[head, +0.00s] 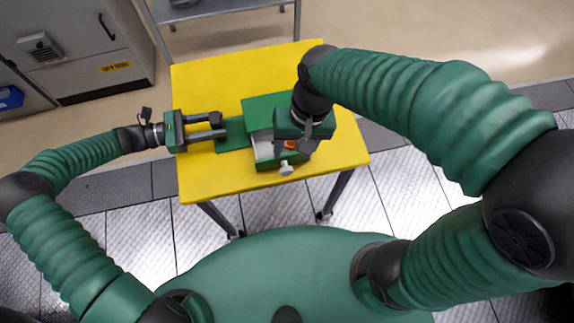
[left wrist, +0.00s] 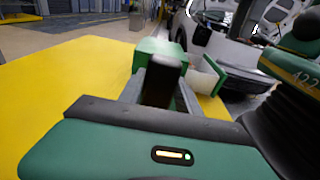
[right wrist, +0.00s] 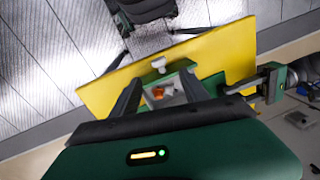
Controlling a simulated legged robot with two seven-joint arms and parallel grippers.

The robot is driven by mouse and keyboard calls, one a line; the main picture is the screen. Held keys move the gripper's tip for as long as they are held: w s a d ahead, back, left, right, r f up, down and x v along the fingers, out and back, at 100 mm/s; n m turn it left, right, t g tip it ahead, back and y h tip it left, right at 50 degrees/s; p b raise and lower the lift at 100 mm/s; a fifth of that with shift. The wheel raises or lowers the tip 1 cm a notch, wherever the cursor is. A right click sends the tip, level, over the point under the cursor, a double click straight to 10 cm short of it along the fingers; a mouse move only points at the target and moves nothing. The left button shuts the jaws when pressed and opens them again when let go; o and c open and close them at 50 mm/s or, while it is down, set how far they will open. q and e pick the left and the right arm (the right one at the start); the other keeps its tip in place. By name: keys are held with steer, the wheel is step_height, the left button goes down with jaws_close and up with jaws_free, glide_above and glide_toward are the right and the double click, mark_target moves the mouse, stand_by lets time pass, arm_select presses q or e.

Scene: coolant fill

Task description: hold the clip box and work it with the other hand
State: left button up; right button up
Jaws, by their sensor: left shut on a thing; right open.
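The green clip box (head: 262,107) sits on the yellow table, with its drawer (head: 263,151) pulled out toward me. The drawer has a pale inside, a green front and a white knob (head: 286,169). An orange piece (right wrist: 158,92) shows in the drawer. My left gripper (head: 221,126) is shut on the box's green left-hand part (head: 235,134); its fingers hide the exact contact in the left wrist view. My right gripper (head: 301,148) is open over the drawer, pointing down. In the right wrist view the drawer shows between its fingers, and nothing is visibly held.
The yellow table (head: 205,85) is otherwise bare, with free room at the back and front left. A grey cabinet (head: 75,45) stands at the back left. A metal stand (head: 205,10) is behind the table. A vehicle (left wrist: 225,45) shows in the left wrist view.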

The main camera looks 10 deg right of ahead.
mark_target(287, 167)
steer(key=f, duration=0.3)
steer(key=a+f, duration=0.1)
steer(key=f, duration=0.7)
steer(key=shift+w+a, duration=0.1)
steer(key=shift+a, duration=0.15)
steer(key=shift+c, duration=0.3)
steer(key=shift+r, duration=0.1)
jaws_close()
steer(key=shift+w, duration=0.15)
